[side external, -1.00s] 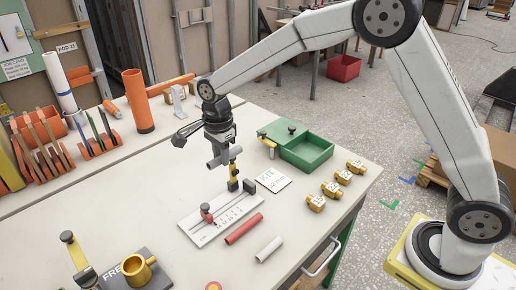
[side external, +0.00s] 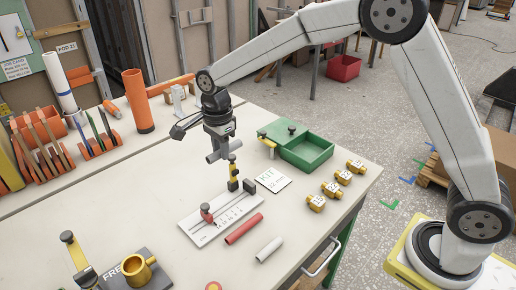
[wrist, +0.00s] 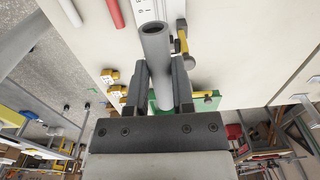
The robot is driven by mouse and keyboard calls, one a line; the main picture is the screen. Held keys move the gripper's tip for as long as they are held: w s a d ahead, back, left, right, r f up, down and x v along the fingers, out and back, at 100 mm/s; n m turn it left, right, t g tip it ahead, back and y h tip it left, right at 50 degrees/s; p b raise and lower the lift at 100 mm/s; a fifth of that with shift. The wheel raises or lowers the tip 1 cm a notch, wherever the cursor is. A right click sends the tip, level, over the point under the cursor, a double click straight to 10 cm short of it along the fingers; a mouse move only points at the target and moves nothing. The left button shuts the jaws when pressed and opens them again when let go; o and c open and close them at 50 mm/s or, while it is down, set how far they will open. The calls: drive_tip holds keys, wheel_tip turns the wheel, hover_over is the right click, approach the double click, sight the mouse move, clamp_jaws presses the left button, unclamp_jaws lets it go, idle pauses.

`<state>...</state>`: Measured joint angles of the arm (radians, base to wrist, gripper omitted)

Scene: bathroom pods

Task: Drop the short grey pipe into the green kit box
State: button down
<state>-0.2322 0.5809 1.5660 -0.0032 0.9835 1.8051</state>
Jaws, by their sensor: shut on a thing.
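My gripper (side external: 221,143) is shut on a grey pipe (side external: 217,156) and holds it in the air above the table, beyond the ruler jig. In the wrist view the pipe (wrist: 155,45) lies between the two fingers (wrist: 161,75), with its open end toward the top of the picture. The green kit box (side external: 318,160) stands open on the table to the right of my gripper, apart from the pipe. In the wrist view the box (wrist: 152,103) is mostly hidden behind the pipe and fingers.
A white KIT card (side external: 272,181) lies before the box. Several brass fittings (side external: 330,189) sit at the right. The ruler jig (side external: 218,216) lies below my gripper. A red pipe (side external: 244,228) and a pale pipe (side external: 269,249) lie in front. An orange tube (side external: 137,101) stands behind.

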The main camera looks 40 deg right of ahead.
idle(0.4)
drive_tip(key=d+f, duration=0.1)
drive_tip(key=d, duration=1.7)
drive_tip(key=s+d+f, duration=0.1)
drive_tip(key=d+f, duration=0.1)
drive_tip(key=d, duration=1.6)
drive_tip(key=shift+s+f, duration=0.15)
drive_tip(key=shift+s, duration=0.15)
drive_tip(key=shift+d+f, duration=0.1)
drive_tip(key=shift+f, duration=0.05)
drive_tip(key=shift+f, duration=2.85)
